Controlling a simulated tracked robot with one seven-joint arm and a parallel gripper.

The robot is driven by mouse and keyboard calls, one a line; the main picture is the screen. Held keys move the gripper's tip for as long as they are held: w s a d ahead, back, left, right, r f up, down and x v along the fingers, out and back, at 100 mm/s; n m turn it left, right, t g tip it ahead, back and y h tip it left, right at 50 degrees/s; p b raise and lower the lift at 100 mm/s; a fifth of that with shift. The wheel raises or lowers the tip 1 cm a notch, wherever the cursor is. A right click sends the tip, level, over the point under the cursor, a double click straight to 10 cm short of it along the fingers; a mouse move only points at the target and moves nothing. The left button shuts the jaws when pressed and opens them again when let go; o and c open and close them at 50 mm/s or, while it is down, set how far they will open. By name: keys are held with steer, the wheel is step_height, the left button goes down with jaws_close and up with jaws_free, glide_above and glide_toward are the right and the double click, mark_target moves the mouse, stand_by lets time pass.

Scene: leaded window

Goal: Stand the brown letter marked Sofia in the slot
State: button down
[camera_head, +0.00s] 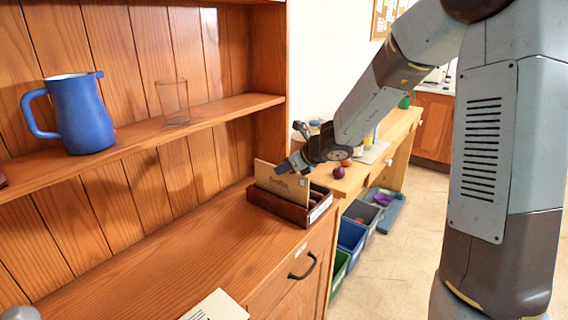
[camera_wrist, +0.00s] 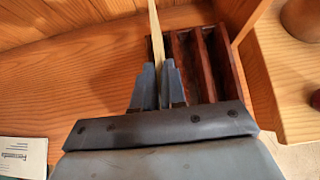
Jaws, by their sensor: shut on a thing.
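A brown letter (camera_head: 282,183) stands upright at the rear part of a dark wooden letter rack (camera_head: 318,213) on the cabinet's counter. Its writing is too small to read surely. My gripper (camera_head: 287,167) is shut on the letter's upper edge. In the wrist view the letter (camera_wrist: 155,35) shows edge-on between the two fingers of my gripper (camera_wrist: 157,88). There it lines up with the leftmost slot of the rack (camera_wrist: 205,62); the other slots to the right look empty. The letter's lower edge is hidden, so I cannot tell how deep it sits.
A white letter (camera_head: 216,306) lies at the counter's front; its writing looks like Fernanda in the wrist view (camera_wrist: 22,151). A blue jug (camera_head: 82,115) and a glass (camera_head: 173,102) stand on the shelf above.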

steer(key=shift+f, duration=1.9)
steer(key=c, duration=1.1)
jaws_free()
steer(key=v, duration=1.3)
steer(key=shift+s+d+r, duration=0.2)
